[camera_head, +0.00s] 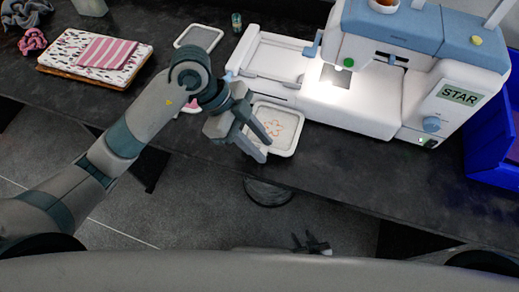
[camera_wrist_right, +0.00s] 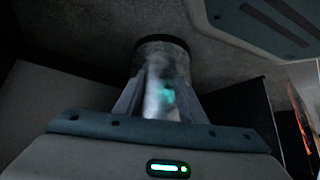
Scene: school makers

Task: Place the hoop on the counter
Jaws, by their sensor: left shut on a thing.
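The hoop (camera_head: 291,147) is a white rounded-square frame around pale fabric with an orange flower outline. It is in the head view, over the counter (camera_head: 335,168) near its front edge and just in front of the sewing machine. My left gripper (camera_head: 254,143) is shut on the hoop's left side. I cannot tell whether the hoop touches the counter. My right gripper (camera_head: 311,244) is low, below the counter's front edge.
The white and blue sewing machine (camera_head: 350,109) stands behind the hoop. Another square frame (camera_head: 198,37), a small jar (camera_head: 237,22) and folded fabrics (camera_head: 105,52) lie further left. A blue bin (camera_head: 488,178) stands at right. A round dark object (camera_head: 268,192) is below the counter.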

